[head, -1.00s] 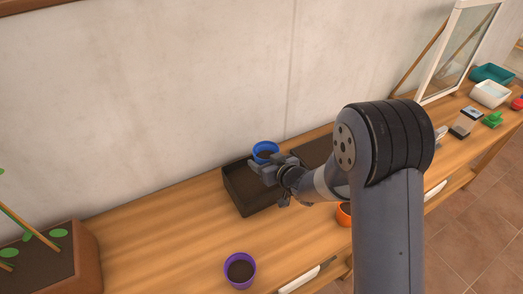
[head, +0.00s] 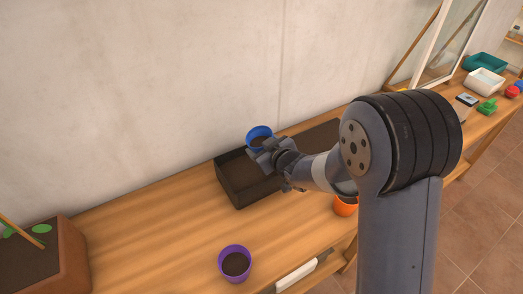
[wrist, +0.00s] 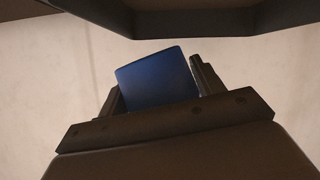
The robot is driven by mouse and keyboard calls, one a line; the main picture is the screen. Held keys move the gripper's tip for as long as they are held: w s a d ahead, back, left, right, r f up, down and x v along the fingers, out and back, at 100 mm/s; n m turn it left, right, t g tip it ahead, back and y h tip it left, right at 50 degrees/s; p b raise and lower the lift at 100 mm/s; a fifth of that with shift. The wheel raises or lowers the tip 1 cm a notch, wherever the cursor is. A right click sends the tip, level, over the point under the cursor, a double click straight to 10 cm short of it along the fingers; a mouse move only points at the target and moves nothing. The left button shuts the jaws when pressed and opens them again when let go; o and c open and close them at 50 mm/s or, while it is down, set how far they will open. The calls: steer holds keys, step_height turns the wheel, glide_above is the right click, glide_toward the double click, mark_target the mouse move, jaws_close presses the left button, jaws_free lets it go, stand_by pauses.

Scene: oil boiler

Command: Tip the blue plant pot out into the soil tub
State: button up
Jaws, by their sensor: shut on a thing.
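The blue plant pot (head: 259,134) with dark soil in it is held by my gripper (head: 263,146) above the back part of the soil tub. It looks close to upright, with a slight tilt. In the wrist view the blue pot (wrist: 158,78) sits between the two fingers of my gripper (wrist: 156,85), which are shut on it. The soil tub (head: 238,201) is a dark, low rectangular box on the wooden bench. My gripper and wrist hide part of its inside and its right side.
A purple pot with soil (head: 235,263) stands on the bench in front of the tub. An orange pot (head: 345,207) is partly hidden by my arm. A dark flat tray (head: 318,137) lies right of the tub. A brown planter (head: 72,262) stands at left. Bench left of the tub is clear.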

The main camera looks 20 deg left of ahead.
steer(key=shift+w+r+n+b, duration=0.1)
steer(key=shift+n+b, duration=0.2)
steer(key=shift+w+d+n+t+h+b, duration=0.15)
steer(key=shift+n+t+h+b, duration=0.25)
steer(key=shift+b, duration=1.5)
steer(key=shift+d+r+n+b, duration=0.15)
steer(key=shift+n+b, duration=0.25)
steer(key=shift+b, duration=0.75)
steer(key=shift+w+t+b, duration=0.1)
steer(key=shift+t+b, duration=0.2)
steer(key=shift+b, duration=0.65)
steer(key=n+b, duration=0.1)
steer(key=b, duration=0.5)
steer(key=shift+w+t+h, duration=0.1)
steer(key=shift+t+h, duration=0.2)
steer(key=shift+h, duration=0.1)
steer(key=shift+r+n+b, duration=0.1)
steer(key=shift+n+b, duration=0.2)
steer(key=shift+b, duration=0.1)
steer(key=shift+b, duration=0.75)
steer(key=shift+d+n+b, duration=0.1)
steer(key=shift+n+b, duration=0.2)
steer(key=shift+b, duration=1.1)
steer(key=shift+b, duration=0.7)
